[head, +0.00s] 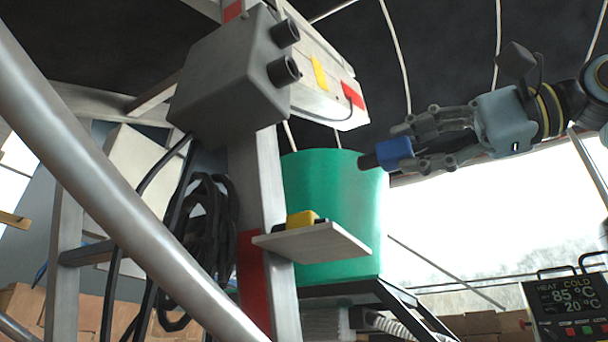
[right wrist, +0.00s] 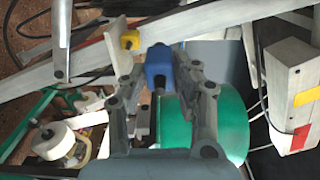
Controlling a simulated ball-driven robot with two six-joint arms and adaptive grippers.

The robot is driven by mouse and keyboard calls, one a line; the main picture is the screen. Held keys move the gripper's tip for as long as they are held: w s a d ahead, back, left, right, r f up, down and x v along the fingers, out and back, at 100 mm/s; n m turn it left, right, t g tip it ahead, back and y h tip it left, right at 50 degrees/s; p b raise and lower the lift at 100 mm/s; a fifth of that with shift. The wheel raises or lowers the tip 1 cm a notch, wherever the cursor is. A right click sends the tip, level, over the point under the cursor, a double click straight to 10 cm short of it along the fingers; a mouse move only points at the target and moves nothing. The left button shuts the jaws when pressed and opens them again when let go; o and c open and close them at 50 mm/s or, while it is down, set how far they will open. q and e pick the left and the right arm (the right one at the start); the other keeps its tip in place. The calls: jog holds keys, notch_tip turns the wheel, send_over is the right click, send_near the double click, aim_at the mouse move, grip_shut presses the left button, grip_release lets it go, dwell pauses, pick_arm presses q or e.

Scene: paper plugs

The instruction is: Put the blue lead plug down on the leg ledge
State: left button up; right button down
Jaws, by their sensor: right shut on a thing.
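The blue lead plug (head: 393,153) is a blue block with a dark round end that points left in the head view. My right gripper (head: 415,149) is shut on it and holds it in the air, in front of the green drum's upper right part. In the right wrist view the blue plug (right wrist: 158,68) sits between the fingertips of the right gripper (right wrist: 160,85). The leg ledge (head: 318,246) is a small pale shelf on the grey leg, lower and left of the plug. A yellow plug (head: 302,219) lies on its left part. My left gripper is not in view.
A green drum (head: 325,185) stands behind the ledge. A grey box with two dark sockets (head: 230,80) is on the leg above the ledge. Black cable coils (head: 195,230) hang left of the leg. A temperature display (head: 568,300) is at lower right.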

jog(key=w+d, duration=0.4)
jog(key=w, duration=0.4)
jog(key=shift+d+p, duration=0.35)
jog(key=shift+p, duration=0.05)
dwell(0.4)
